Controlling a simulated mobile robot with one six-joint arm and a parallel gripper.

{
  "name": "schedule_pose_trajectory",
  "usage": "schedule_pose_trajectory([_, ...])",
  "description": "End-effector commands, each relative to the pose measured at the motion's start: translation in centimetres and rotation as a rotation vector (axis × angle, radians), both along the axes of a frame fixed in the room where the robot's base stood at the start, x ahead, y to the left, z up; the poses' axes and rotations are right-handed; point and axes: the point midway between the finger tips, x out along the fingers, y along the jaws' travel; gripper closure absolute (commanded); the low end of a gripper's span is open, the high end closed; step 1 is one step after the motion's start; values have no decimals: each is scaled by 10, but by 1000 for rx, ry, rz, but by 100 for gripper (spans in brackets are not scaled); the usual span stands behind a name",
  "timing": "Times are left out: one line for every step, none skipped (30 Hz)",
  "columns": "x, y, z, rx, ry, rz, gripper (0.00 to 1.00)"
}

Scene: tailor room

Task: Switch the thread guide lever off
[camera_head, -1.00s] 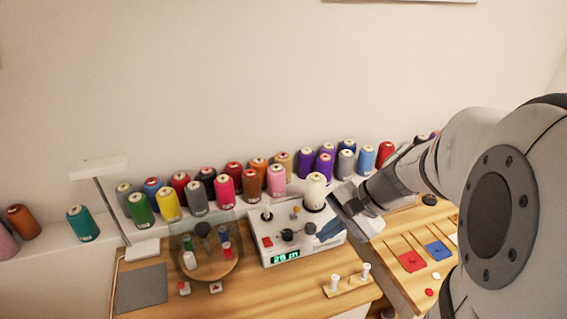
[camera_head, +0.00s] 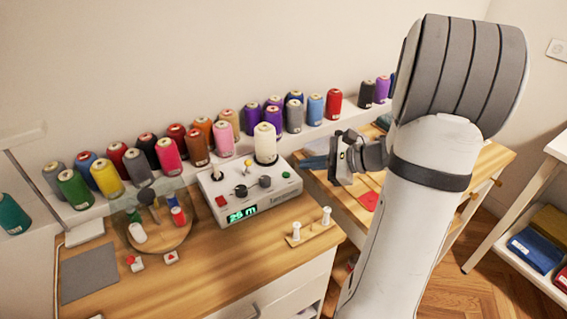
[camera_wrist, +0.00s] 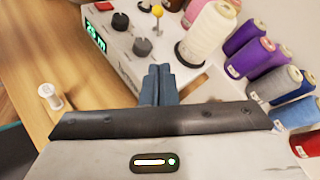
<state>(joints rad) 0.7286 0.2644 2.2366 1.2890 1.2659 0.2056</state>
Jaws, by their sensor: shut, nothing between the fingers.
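The white winding machine (camera_head: 262,205) stands on the wooden table with a green display, dark knobs and a red button. A small lever with a yellow-orange ball tip (camera_head: 248,163) stands up from its top; it looks like the thread guide lever. In the wrist view the ball-tipped lever (camera_wrist: 157,12) is at the top, beyond the fingers and near the dark knobs. My gripper (camera_head: 312,162) is right of the machine, apart from the lever. Its blue-grey fingers (camera_wrist: 159,78) are shut and empty, pointing towards the machine.
A cream thread cone (camera_head: 265,143) stands at the machine's back right, close to the fingers' side. Several coloured spools line the shelf behind. The table front is mostly clear.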

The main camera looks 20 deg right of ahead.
Motion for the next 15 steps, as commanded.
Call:
schedule_pose_trajectory([4,5,-3,1,2,2,100])
schedule_pose_trajectory([6,9,-5,1,2,2,100])
schedule_pose_trajectory([10,14,-8,2,3,4,100])
schedule_pose_trajectory([13,18,-10,2,4,5,100])
schedule_pose_trajectory([17,22,-13,2,4,5,100])
schedule_pose_trajectory([22,29,-16,1,4,6,100])
schedule_pose_trajectory([25,33,-19,1,3,5,100])
schedule_pose_trajectory([29,38,-22,1,4,6,100])
schedule_pose_trajectory([35,44,-26,2,4,5,100])
schedule_pose_trajectory([38,49,-28,2,4,6,100])
schedule_pose_trajectory([42,53,-31,1,4,5,100])
schedule_pose_trajectory([47,59,-34,1,3,6,100])
schedule_pose_trajectory([51,63,-36,1,3,5,100])
schedule_pose_trajectory([54,68,-39,1,4,5,100])
schedule_pose_trajectory([57,73,-36,-1,2,4,100])
